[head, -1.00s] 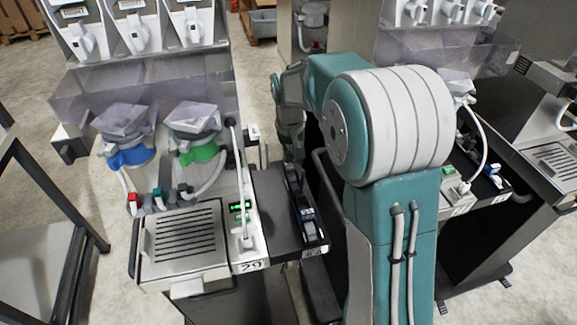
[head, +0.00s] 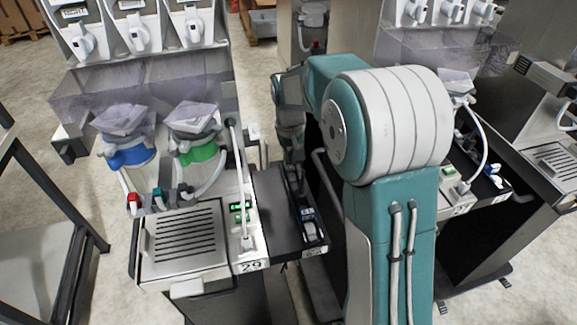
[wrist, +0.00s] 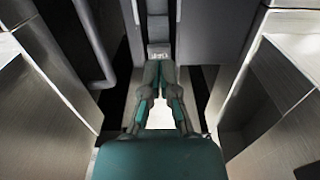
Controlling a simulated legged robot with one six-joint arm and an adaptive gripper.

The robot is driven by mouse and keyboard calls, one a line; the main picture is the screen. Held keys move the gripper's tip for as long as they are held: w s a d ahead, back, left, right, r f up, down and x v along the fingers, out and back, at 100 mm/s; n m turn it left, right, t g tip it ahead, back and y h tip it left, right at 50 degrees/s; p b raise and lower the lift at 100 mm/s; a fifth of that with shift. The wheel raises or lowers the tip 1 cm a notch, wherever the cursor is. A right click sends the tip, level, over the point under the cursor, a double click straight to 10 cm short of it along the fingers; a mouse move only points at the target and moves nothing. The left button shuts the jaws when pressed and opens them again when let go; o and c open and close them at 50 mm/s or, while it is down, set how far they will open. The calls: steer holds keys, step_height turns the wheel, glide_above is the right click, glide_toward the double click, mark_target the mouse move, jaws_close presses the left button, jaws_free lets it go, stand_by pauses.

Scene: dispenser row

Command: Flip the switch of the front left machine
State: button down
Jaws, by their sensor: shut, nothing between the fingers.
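The front left machine (head: 190,240) stands at the left in the head view, with a slotted drip grate and a "29" label. It carries a blue-collared hopper (head: 130,158) and a green-collared hopper (head: 197,154). A narrow pale panel with green displays (head: 241,212) runs along its right side. I cannot clearly make out which part is its switch. My gripper (wrist: 161,66) is shut and empty in the wrist view, its fingertips just below a small label (wrist: 158,52) on a grey part. In the head view its lower part is right of the machine, small and partly hidden.
A dark side unit (head: 288,213) with a black device on it adjoins the machine's right side. Another machine (head: 470,185) stands to the right behind my arm. A dark frame (head: 50,200) stands at the far left. Walls stand close on both sides in the wrist view.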

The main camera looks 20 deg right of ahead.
mark_target(290, 167)
steer(key=shift+f, duration=1.1)
stand_by(0.6)
steer(key=shift+r, duration=3.55)
steer(key=shift+s+r, duration=0.15)
steer(key=shift+r, duration=0.05)
steer(key=s+r+t, duration=0.3)
steer(key=s+r, duration=0.5)
steer(key=s, duration=0.6)
steer(key=s+t, duration=0.2)
steer(key=s, duration=1.1)
steer(key=shift+f+t, duration=0.3)
steer(key=shift+f, duration=0.15)
